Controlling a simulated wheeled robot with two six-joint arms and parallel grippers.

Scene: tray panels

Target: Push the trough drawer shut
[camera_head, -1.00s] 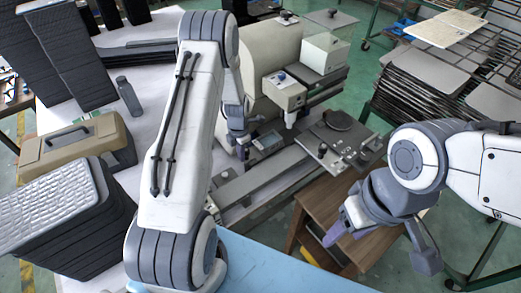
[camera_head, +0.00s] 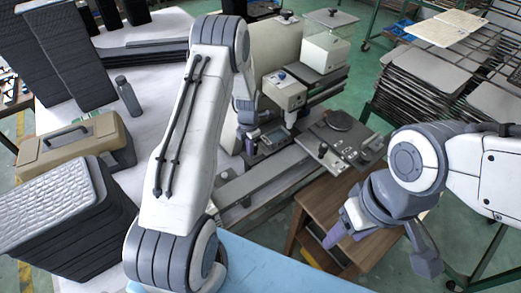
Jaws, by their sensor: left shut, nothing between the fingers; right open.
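A long grey metal trough-like part (camera_head: 262,187) runs along the front of the cream machine (camera_head: 280,50). I cannot tell for sure whether this is the trough drawer or how far out it stands. My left gripper (camera_head: 249,148) is shut and empty, low at the machine's front, beside a small box with a screen (camera_head: 270,140). My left arm hides part of the machine, and contact at the fingertips is too small to tell.
A flat plate with a round dark disc (camera_head: 338,120) lies on the machine's right end. A tan toolbox (camera_head: 75,143) and stacked black trays (camera_head: 65,225) stand at the left, with a grey bottle (camera_head: 128,95) behind. Racks of panels (camera_head: 430,75) stand at the back right.

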